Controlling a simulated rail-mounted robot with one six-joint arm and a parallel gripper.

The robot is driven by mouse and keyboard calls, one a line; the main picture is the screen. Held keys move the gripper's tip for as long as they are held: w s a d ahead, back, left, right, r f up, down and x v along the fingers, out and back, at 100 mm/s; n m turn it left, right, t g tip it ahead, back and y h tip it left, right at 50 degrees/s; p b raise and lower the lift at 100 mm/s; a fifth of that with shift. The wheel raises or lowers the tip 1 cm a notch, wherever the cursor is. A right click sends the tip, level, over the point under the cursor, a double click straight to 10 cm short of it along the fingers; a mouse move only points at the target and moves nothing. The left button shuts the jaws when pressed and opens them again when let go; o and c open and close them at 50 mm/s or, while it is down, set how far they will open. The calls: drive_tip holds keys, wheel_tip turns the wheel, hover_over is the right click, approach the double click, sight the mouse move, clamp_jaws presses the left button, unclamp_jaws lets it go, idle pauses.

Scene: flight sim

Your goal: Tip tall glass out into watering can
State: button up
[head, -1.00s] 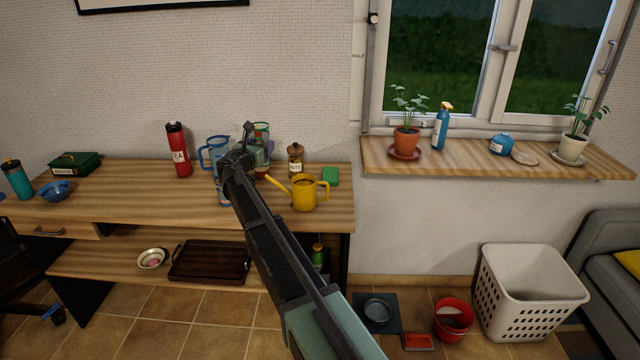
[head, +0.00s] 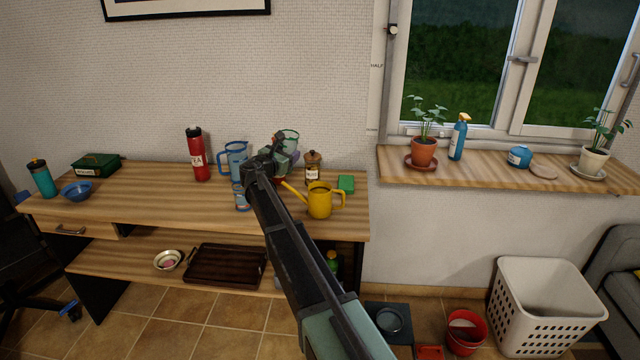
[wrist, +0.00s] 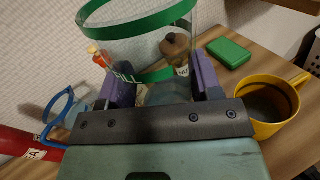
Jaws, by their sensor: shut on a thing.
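The tall glass (head: 289,139) is clear with a green rim. My gripper (head: 276,158) is shut on it and holds it above the desk, left of the watering can. In the wrist view, the glass (wrist: 140,72) stands between the purple pads of my gripper (wrist: 158,85), with a green band and a printed mark. I cannot tell its contents or exact tilt. The yellow watering can (head: 320,203) stands upright on the desk, spout pointing left toward my gripper. In the wrist view, the can (wrist: 270,100) is at right, its open top showing, apart from the glass.
A lidded jar (head: 313,166) and a green block (head: 346,184) stand behind the can. A blue jug (head: 234,160), a blue-and-white cup (head: 242,198) and a red bottle (head: 196,155) are left of my gripper. The desk's left middle is clear.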

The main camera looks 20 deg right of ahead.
drive_tip(key=shift+s+d+m+p, duration=0.15)
drive_tip(key=shift+s+d+m, duration=0.15)
drive_tip(key=shift+m, duration=0.5)
drive_tip(key=shift+s+d+m+p, duration=0.15)
drive_tip(key=shift+s+d+m, duration=0.1)
drive_tip(key=shift+m, duration=0.55)
drive_tip(key=shift+s+d+f+m+y+b, duration=0.3)
drive_tip(key=shift+s+f+m, duration=0.1)
drive_tip(key=shift+m, duration=0.5)
drive_tip(key=shift+w+f+m+y, duration=0.15)
drive_tip(key=shift+f+m+y, duration=0.15)
drive_tip(key=shift+m, duration=0.7)
drive_tip(key=shift+a+f+m, duration=0.1)
drive_tip(key=shift+a+m, duration=0.05)
drive_tip(key=shift+m, duration=0.35)
drive_tip(key=shift+w+f+m+b, duration=0.1)
drive_tip(key=shift+f+m+b, duration=0.6)
drive_tip(key=shift+f+b, duration=0.3)
drive_tip(key=shift+f+m, duration=0.1)
drive_tip(key=shift+m, duration=0.7)
drive_tip(key=shift+s+d+f+m+t+y+b, duration=0.3)
drive_tip(key=shift+s+d+m+t, duration=0.15)
drive_tip(key=shift+m, duration=0.35)
drive_tip(key=shift+s+d+f+m, duration=0.1)
drive_tip(key=shift+s+f+m, duration=0.05)
drive_tip(key=shift+m, duration=0.55)
drive_tip(key=shift+s+r+m, duration=0.1)
drive_tip(key=shift+r+m, duration=0.1)
drive_tip(key=shift+m, duration=0.1)
idle(0.4)
